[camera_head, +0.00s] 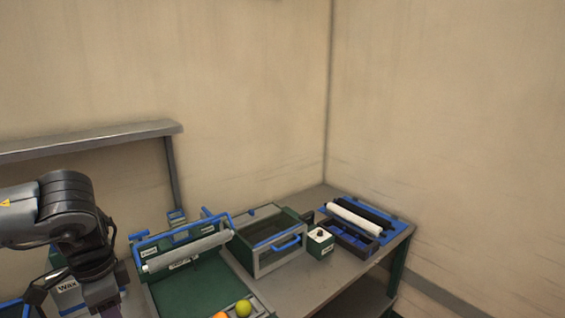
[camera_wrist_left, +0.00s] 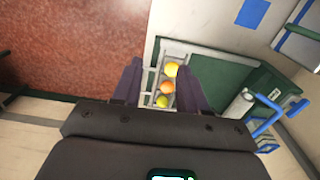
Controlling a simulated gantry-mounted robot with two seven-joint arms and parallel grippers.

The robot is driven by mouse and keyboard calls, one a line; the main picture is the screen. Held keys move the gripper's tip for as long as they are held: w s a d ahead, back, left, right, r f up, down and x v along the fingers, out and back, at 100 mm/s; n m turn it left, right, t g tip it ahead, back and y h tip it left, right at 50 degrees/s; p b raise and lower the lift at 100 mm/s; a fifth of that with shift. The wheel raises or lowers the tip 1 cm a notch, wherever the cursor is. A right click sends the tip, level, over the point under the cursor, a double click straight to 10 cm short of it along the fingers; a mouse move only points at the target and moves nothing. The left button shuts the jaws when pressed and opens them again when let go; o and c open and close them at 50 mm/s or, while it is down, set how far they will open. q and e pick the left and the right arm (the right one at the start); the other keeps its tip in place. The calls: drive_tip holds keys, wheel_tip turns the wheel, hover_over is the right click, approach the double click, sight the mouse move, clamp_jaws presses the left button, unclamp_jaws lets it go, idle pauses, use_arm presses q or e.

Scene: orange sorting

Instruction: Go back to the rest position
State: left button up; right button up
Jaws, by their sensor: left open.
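My left gripper comes in from the left in the head view, with its lower part (camera_head: 103,297) at the bottom edge. In the left wrist view its two fingers (camera_wrist_left: 152,85) are apart with nothing held between them. Beyond the fingers, several round fruits lie in a row in a narrow slotted tray: a yellow one (camera_wrist_left: 172,69), an orange one (camera_wrist_left: 167,87) and a greenish one (camera_wrist_left: 162,101). In the head view a yellow-green fruit (camera_head: 243,308) and an orange (camera_head: 221,316) show at the bottom edge. My right gripper is in neither view.
A green tray (camera_head: 190,290) with a grey roller (camera_head: 187,252) and blue frame stands beside my left arm. A box with a blue handle (camera_head: 288,243), a small green-and-white box (camera_head: 320,243) and a blue tray with a white roller (camera_head: 354,217) stand further right. A wall shelf (camera_head: 90,140) is above the arm.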

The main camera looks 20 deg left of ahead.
use_arm(q)
drive_tip(key=s+d+f+h, duration=0.3)
drive_tip(key=d+f, duration=0.1)
drive_tip(key=f, duration=0.4)
drive_tip(key=s+d+f+n+h, duration=0.1)
drive_tip(key=s+d+f+h, duration=0.25)
drive_tip(key=f, duration=0.45)
drive_tip(key=s+d+f+h, duration=0.2)
drive_tip(key=d+f, duration=0.2)
drive_tip(key=f, duration=0.4)
drive_tip(key=w+d+f+n+t+h, duration=0.1)
drive_tip(key=d+f+t, duration=0.25)
drive_tip(key=d, duration=0.55)
drive_tip(key=w+d+f+n+t, duration=0.15)
drive_tip(key=d+t, duration=0.25)
drive_tip(key=d, duration=0.5)
drive_tip(key=s+a+f+g+y, duration=0.1)
drive_tip(key=s+a+g+y, duration=0.4)
drive_tip(key=y, duration=0.4)
wheel_tip(320, 180, up, 31)
drive_tip(key=t+p, duration=0.1)
drive_tip(key=p, duration=3)
drive_tip(key=shift+s+a, duration=0.15)
drive_tip(key=shift+s, duration=0.1)
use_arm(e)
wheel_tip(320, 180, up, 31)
